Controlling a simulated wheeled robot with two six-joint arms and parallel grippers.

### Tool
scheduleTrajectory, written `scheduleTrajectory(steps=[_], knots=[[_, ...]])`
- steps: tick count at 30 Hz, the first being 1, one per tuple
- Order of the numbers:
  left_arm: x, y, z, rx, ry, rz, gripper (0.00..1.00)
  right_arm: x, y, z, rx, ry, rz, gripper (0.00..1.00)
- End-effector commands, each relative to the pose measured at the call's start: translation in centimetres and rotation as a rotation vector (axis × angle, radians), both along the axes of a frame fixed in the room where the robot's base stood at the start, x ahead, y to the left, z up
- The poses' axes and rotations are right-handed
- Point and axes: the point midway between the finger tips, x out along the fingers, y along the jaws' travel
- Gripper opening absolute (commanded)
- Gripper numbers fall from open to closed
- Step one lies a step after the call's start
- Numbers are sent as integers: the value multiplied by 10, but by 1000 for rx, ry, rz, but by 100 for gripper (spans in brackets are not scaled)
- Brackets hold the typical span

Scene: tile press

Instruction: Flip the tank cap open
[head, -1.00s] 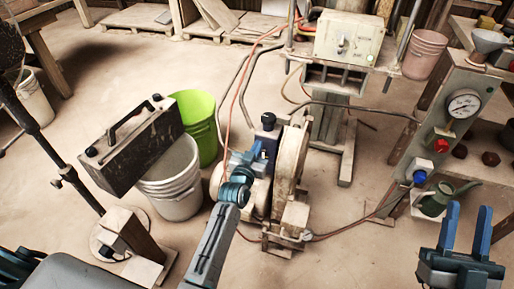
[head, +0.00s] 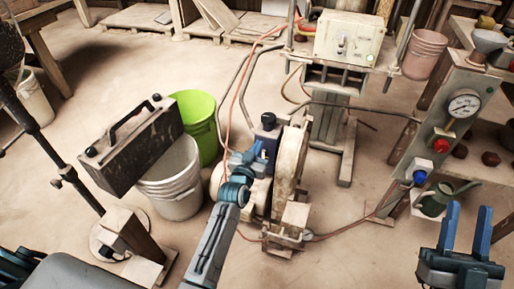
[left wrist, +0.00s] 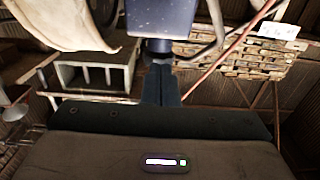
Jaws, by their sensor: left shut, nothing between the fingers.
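The tank cap looks like the small dark blue-black piece (head: 268,121) on top of the beige machine at the centre of the head view. It appears down, not flipped up. My left gripper (head: 260,150) is just below it on its near side, shut and empty. In the left wrist view its closed dark fingers (left wrist: 160,82) point at the underside of a dark blue-grey block (left wrist: 158,20), likely the cap or its neck. I cannot tell if they touch. My right gripper (head: 466,232) is at the lower right, open and empty, its two blue fingers apart.
A large beige wheel (head: 291,160) stands right beside my left gripper. A white bucket (head: 172,190) and a green bucket (head: 198,112) stand to the left. Hoses run around the machine.

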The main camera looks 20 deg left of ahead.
Motion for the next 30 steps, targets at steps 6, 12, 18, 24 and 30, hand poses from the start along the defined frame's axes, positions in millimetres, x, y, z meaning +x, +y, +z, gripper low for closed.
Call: scheduleTrajectory(steps=[6,12,18,24,30], knots=[[0,0,0,0,0,0,0,0,0,0,0,0,0,36],[3,0,0,0,0,0,0,0,0,0,0,0,0,36],[7,0,0,0,0,0,0,0,0,1,0,0,0,36],[11,0,0,0,-1,0,0,0,0,1,0,-1,0,36],[15,0,0,0,0,0,0,0,0,1,0,-1,0,36]])
